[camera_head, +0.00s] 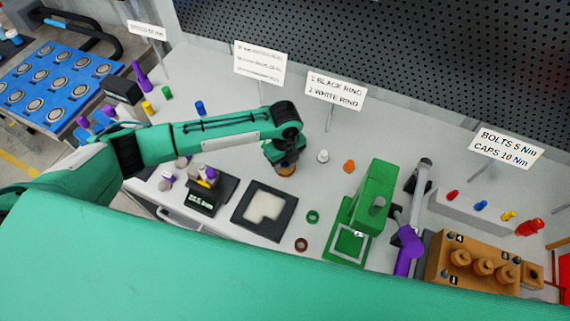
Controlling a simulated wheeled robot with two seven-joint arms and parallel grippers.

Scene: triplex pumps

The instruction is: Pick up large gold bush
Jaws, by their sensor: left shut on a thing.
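My left arm comes in from the left, and its gripper (285,163) points down over the middle of the grey bench. It is shut on a small gold-orange bush (287,170), which shows just below the fingertips. The fingers are small here and the gripper hides the bush's upper part. I cannot tell whether the bush still touches the bench. My right gripper is not in view.
A white part (323,156) and an orange part (349,166) stand right of the gripper. A black-framed tray (240,219) lies in front. A green press (374,195) stands to the right, near a purple-handled tool (408,248). Sign posts and a perforated wall (400,60) are behind.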

